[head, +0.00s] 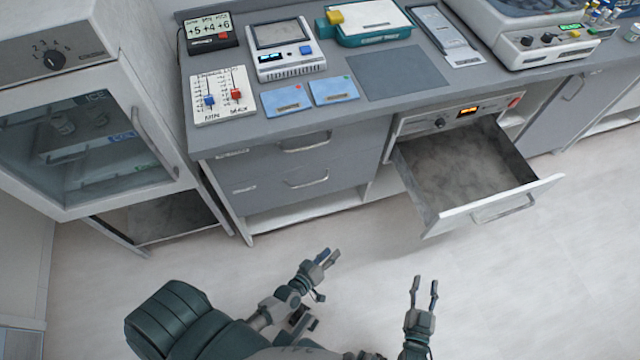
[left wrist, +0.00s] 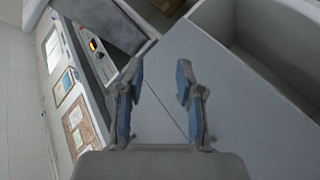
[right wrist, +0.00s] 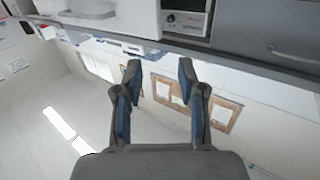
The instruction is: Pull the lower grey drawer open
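The lower grey drawer (head: 265,196) is closed in the left part of the counter in the head view, flush below the upper grey drawer (head: 262,157). Its curved metal handle (head: 307,182) faces the room. My left gripper (head: 328,259) is in front of and apart from the lower drawer, over the floor. In the left wrist view its fingers (left wrist: 157,82) are open with nothing between them. My right gripper (head: 424,287) is further right, in front of the open white drawer and apart from it. In the right wrist view its fingers (right wrist: 158,78) are open and empty.
A white-fronted drawer (head: 500,207) stands pulled out to the right, empty. A cabinet with a glass door (head: 85,150) stands at the left. The counter (head: 345,125) holds several devices and blue cards. The floor (head: 375,240) before the grey drawers is clear.

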